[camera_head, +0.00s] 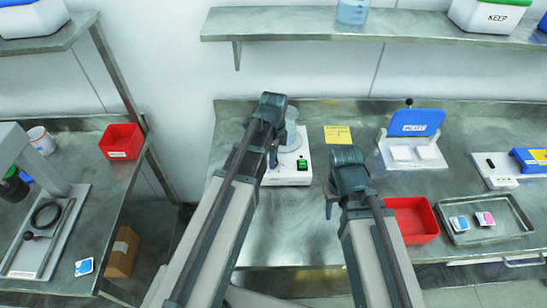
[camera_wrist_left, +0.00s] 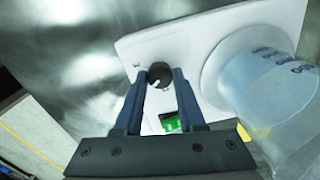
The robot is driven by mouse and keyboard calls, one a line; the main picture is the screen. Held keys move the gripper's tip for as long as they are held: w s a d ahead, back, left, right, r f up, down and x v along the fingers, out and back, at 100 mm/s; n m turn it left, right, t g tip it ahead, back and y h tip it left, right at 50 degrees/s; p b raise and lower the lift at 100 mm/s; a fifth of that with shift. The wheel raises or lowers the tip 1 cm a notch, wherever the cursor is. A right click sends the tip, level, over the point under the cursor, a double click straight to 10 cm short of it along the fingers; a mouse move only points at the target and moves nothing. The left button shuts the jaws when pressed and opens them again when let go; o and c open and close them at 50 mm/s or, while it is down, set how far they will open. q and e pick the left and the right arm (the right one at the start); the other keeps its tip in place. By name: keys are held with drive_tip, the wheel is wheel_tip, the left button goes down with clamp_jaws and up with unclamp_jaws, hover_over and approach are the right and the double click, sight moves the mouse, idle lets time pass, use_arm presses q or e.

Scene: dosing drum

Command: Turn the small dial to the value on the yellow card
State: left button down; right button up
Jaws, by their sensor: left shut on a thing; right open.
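The small dial (camera_wrist_left: 160,73) is a black knob with a white pointer mark on the white dosing device (camera_wrist_left: 200,30). My left gripper (camera_wrist_left: 166,76) is shut on the dial, one finger on each side of it, in the left wrist view. In the head view my left gripper (camera_head: 273,158) is over the left part of the white device (camera_head: 290,178), and its arm hides the dial. The yellow card (camera_head: 337,134) lies behind the device to the right; its writing is too small to read. My right gripper (camera_head: 330,208) is open, right of the device; its fingers are partly hidden.
A clear vessel (camera_head: 292,130) stands on the device, close to my left gripper. A green switch (camera_head: 303,164) is on its front. A red bin (camera_head: 415,220) and a metal tray (camera_head: 487,239) are to the right. A blue-lidded instrument (camera_head: 414,122) stands further back.

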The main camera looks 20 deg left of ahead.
use_arm(q)
drive_tip(key=shift+m, duration=0.5)
drive_tip(key=c, duration=0.5)
unclamp_jaws()
drive_tip(key=shift+r, duration=0.15)
wheel_tip(320, 180, up, 14)
drive_tip(key=p, duration=1.4)
drive_tip(key=shift+f, duration=0.2)
drive_tip(key=shift+s+f, duration=0.1)
